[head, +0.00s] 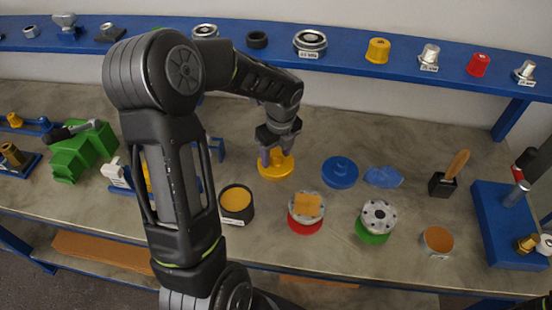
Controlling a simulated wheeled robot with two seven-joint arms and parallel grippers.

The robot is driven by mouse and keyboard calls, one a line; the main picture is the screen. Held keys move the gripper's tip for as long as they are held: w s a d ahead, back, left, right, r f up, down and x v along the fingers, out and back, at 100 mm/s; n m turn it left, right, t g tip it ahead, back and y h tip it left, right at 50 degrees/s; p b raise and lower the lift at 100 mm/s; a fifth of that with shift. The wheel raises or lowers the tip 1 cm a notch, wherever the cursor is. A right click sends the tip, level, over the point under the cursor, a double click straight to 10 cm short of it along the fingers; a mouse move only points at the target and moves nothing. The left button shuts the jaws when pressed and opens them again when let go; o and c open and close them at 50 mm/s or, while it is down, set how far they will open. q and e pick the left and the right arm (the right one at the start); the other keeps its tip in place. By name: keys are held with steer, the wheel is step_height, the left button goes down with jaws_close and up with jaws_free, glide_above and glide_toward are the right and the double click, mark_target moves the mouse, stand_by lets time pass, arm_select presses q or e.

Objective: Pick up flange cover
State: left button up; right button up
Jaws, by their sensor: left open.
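A yellow round flange cover (279,173) lies on the grey workbench near the middle of the head view. My left gripper (273,159) is directly over it, fingers pointing down, open, with its fingertips at the cover's raised centre. Whether the fingers touch it I cannot tell. The gripper hides part of the cover. A blue round cover (340,173) with a raised knob lies to the right. A red vessel (306,226) has an orange-tan block (307,204) on its flange. A green vessel (373,236) has a bare grey flange (379,215). My right gripper is not in view.
A dark pot with yellow contents (236,200) stands left of the red vessel. A blue cloth (384,177), a brush holder (443,185) and a small tin (437,240) are at the right. A green vise (83,152) stands left. A blue shelf (370,62) runs behind.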

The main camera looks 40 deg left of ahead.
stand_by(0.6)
arm_select(q)
jaws_close()
stand_by(0.4)
